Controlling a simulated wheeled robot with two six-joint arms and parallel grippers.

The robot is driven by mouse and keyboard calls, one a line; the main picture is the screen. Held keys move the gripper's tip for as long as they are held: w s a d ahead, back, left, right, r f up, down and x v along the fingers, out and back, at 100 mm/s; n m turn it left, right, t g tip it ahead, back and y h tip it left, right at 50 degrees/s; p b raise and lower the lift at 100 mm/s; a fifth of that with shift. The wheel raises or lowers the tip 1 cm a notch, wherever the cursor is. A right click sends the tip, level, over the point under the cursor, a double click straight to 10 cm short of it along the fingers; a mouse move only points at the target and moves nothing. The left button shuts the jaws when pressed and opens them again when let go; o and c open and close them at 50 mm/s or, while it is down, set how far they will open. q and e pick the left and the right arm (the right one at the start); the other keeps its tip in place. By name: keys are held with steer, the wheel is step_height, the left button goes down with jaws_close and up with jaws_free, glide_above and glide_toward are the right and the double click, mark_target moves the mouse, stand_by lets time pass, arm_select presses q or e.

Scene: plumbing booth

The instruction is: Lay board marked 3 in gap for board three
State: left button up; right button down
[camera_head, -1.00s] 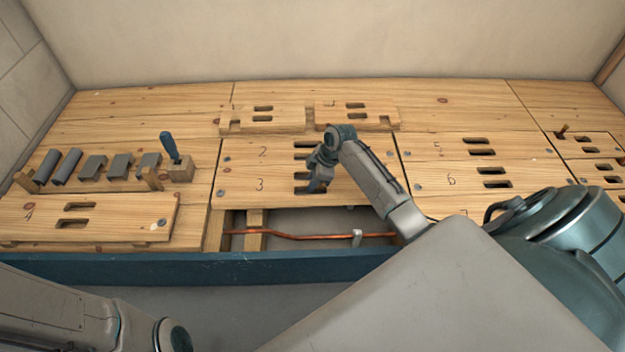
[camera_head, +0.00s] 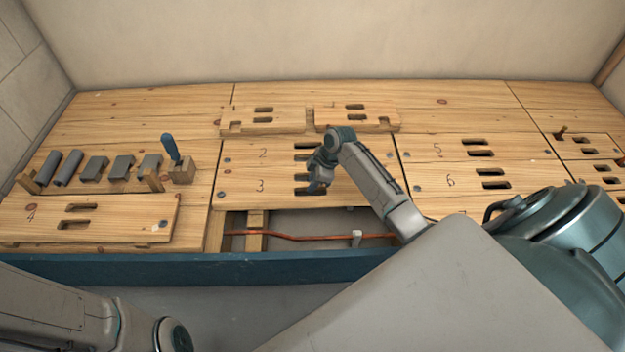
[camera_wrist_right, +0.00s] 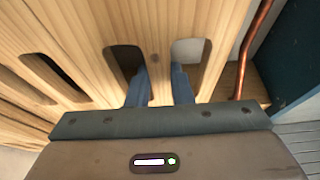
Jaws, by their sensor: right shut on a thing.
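The board marked 3 (camera_head: 240,192) lies in the floor just in front of the board marked 2 (camera_head: 240,155), its top looking about level with it. My right gripper (camera_head: 318,188) is over board 3. In the right wrist view my two fingers (camera_wrist_right: 160,90) reach into the board's two slots, shut on the wooden bar (camera_wrist_right: 155,65) between them. The fingertips are hidden below the board. The gap for board three appears filled by this board; its exact seating at the edges cannot be told. My left gripper is out of view.
In front of board 3 is an open gap with a copper pipe (camera_head: 290,237) and a wooden joist (camera_head: 256,230). The board marked 4 (camera_head: 130,215) lies at the left. Grey pipe covers (camera_head: 95,167) and a blue-handled tool (camera_head: 171,148) stand behind it. Two notched boards (camera_head: 262,120) lie at the back.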

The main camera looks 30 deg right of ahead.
steer(key=shift+f, duration=0.1)
steer(key=c, duration=1.2)
jaws_free()
